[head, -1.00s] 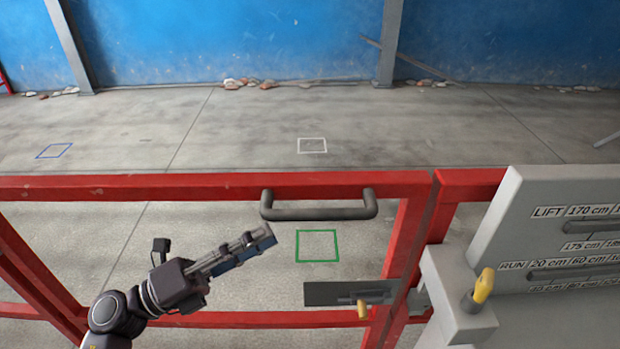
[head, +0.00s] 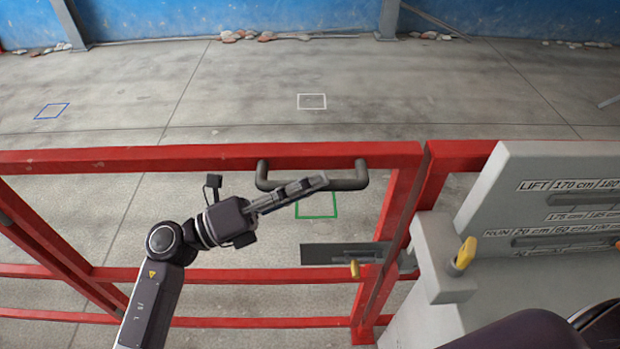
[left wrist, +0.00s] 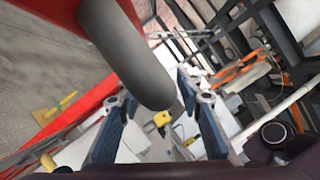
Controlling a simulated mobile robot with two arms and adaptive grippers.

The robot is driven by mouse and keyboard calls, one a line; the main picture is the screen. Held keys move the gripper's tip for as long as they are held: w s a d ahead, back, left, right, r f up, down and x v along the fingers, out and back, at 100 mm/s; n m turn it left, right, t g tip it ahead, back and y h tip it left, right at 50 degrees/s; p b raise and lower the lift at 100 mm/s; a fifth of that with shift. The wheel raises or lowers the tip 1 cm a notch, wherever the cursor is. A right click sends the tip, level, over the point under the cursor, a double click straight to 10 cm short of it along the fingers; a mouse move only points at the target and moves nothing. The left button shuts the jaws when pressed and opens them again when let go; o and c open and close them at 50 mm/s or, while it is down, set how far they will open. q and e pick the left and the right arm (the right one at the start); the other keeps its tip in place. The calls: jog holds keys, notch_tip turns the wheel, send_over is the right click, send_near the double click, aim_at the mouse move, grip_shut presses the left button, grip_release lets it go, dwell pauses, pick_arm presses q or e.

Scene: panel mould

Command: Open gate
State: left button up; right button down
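The red gate (head: 120,160) spans the head view and looks closed against the red post (head: 455,158) on its right. A dark grey bar handle (head: 345,184) is on its top rail. Below it are a grey latch plate (head: 318,255) and a yellow-tipped bolt (head: 355,268). My left gripper (head: 312,185) overlaps the handle in the head view. In the left wrist view the gripper (left wrist: 155,125) has its blue-padded fingers wide apart, with the handle (left wrist: 130,55) showing between them. Whether it touches is unclear. My right gripper is not visible.
A grey panel (head: 560,180) with lettered slots stands right of the gate, with a yellow knob (head: 464,252) on its block. Rubble (head: 260,36) lies along the blue wall.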

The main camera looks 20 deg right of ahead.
pick_arm(q)
jog(key=shift+a, duration=0.1)
grip_shut()
jog(key=shift+s, duration=0.1)
dwell(0.3)
